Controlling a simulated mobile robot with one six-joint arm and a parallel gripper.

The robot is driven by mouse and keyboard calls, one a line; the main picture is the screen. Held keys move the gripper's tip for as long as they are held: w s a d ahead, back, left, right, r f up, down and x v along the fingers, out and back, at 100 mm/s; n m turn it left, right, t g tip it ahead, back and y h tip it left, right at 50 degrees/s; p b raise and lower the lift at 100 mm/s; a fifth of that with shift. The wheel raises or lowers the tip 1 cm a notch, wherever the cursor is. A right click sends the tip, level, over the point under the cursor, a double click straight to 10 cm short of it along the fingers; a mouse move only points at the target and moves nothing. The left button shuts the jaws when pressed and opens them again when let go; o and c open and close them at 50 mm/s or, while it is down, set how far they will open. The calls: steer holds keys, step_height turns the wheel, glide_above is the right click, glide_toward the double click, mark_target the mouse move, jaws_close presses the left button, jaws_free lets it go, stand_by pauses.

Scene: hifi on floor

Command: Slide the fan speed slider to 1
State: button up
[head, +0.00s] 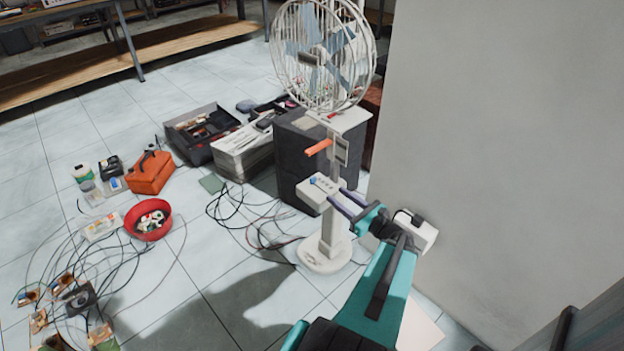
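A white pedestal fan with a round wire cage (322,55) stands on a pole with a round base (324,256). A white control box (318,192) sits on the pole, with a small blue part on its top; I cannot tell whether this is the speed slider, and no markings are readable. My gripper (337,195) is at the right edge of this box, its two dark fingers apart with a gap between them. I see nothing between them. I cannot tell whether the fingertips touch the box.
A dark cabinet (299,140) stands behind the fan, and an orange piece (318,147) sticks out near the pole. A grey wall (510,130) is close on the right. Cables, a red bowl (148,236) and an orange toolbox (150,176) lie on the tiled floor at left.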

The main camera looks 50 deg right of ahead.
mark_target(314, 179)
steer(key=shift+w+d+b, duration=0.15)
steer(key=shift+w, duration=2.1)
steer(key=shift+w+d+b, duration=0.15)
steer(key=shift+w+d, duration=0.05)
steer(key=shift+w, duration=2)
steer(key=shift+w+d+b, duration=0.15)
steer(key=shift+w, duration=2.1)
steer(key=shift+c, duration=0.3)
jaws_close()
